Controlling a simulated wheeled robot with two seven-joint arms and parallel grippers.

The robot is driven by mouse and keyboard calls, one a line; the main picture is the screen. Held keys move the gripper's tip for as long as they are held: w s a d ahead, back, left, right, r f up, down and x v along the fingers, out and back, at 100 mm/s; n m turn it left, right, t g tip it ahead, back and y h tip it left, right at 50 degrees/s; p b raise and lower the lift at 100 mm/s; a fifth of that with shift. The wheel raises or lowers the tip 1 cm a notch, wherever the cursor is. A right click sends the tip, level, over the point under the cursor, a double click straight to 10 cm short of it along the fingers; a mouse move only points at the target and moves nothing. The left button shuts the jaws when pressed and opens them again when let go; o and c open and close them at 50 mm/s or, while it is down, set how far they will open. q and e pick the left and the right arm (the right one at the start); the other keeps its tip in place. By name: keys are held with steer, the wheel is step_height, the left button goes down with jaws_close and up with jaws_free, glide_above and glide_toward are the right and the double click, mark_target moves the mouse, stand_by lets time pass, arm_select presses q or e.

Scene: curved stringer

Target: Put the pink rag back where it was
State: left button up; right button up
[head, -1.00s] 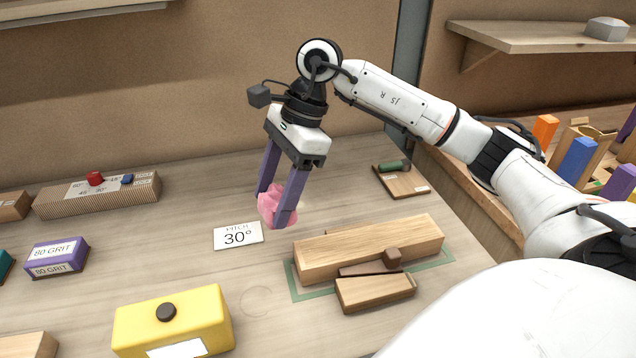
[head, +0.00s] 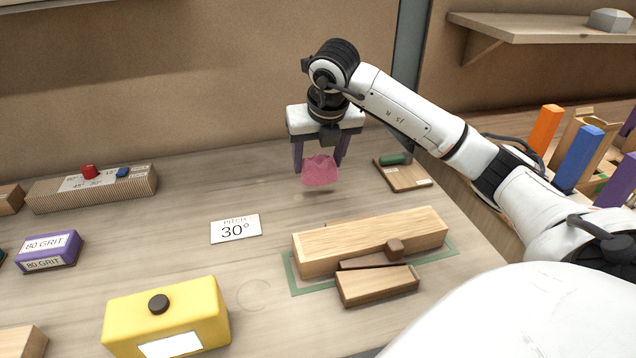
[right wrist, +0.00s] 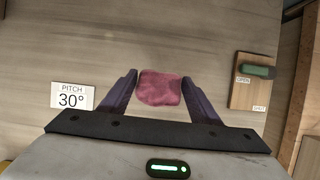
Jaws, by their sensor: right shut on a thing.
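The pink rag (head: 320,171) hangs between the purple fingers of my right gripper (head: 320,160) in the head view, above the bench behind the wooden block. A faint shadow lies on the bench below it. In the right wrist view the crumpled rag (right wrist: 160,88) sits between the two fingertips (right wrist: 159,90). My right gripper is shut on the rag. My left gripper is not in view.
A "PITCH 30°" card (head: 236,229) lies left of a wooden block (head: 370,241) on a green outline. A small board with a green piece (head: 403,175) lies right of the gripper. A yellow box (head: 168,318) stands in front. Bench around the rag is clear.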

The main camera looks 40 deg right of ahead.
mark_target(321, 165)
step_height(321, 165, down, 6)
steer(key=shift+f, duration=0.1)
stand_by(0.4)
steer(key=o, duration=1)
steer(key=v, duration=1.2)
